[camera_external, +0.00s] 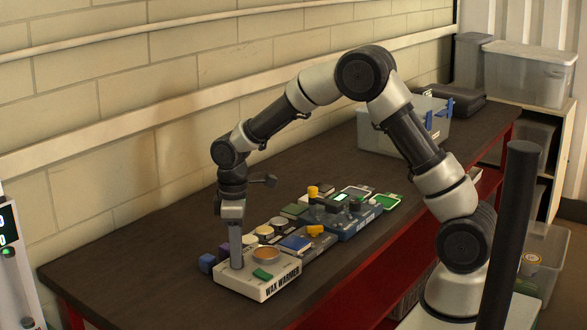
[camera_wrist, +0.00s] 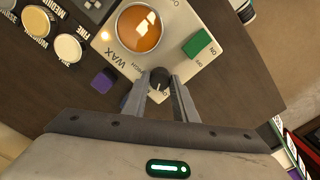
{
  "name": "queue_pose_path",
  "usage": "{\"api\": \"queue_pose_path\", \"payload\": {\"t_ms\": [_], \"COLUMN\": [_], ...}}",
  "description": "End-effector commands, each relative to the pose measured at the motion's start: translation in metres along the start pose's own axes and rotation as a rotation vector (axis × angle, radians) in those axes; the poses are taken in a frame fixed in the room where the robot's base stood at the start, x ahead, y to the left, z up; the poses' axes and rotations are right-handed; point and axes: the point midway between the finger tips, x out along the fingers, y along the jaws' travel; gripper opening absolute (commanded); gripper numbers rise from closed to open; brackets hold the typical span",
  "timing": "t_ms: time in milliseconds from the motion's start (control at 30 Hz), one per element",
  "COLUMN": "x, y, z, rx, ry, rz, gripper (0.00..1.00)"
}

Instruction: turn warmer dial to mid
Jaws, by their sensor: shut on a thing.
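The wax warmer (camera_external: 258,275) is a cream box near the left end of the dark bench, with its name on the front. It has a round amber wax pot (camera_wrist: 139,28) and a green rocker switch (camera_wrist: 200,44), beside "ON" lettering. Its dark dial (camera_wrist: 159,79) has a pale pointer line and sits at the warmer's edge in the wrist view. My gripper (camera_wrist: 160,92) is shut on the dial, one finger on each side. In the external view my gripper (camera_external: 236,262) points straight down onto the warmer and hides the dial. The dial's exact setting cannot be read.
A grey bin (camera_external: 405,130) stands at the far end.

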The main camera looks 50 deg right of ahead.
Motion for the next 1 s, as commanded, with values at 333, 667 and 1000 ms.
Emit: {"api": "queue_pose_path", "payload": {"t_ms": [333, 667, 1000], "x": [-0.0016, -0.0018, -0.0019], "y": [0.0002, 0.0006, 0.0005], "z": [-0.0010, -0.0012, -0.0015], "rx": [0.296, 0.472, 0.525], "ry": [0.003, 0.004, 0.005], "rz": [0.002, 0.001, 0.001], "gripper": [0.03, 0.03, 0.03]}}
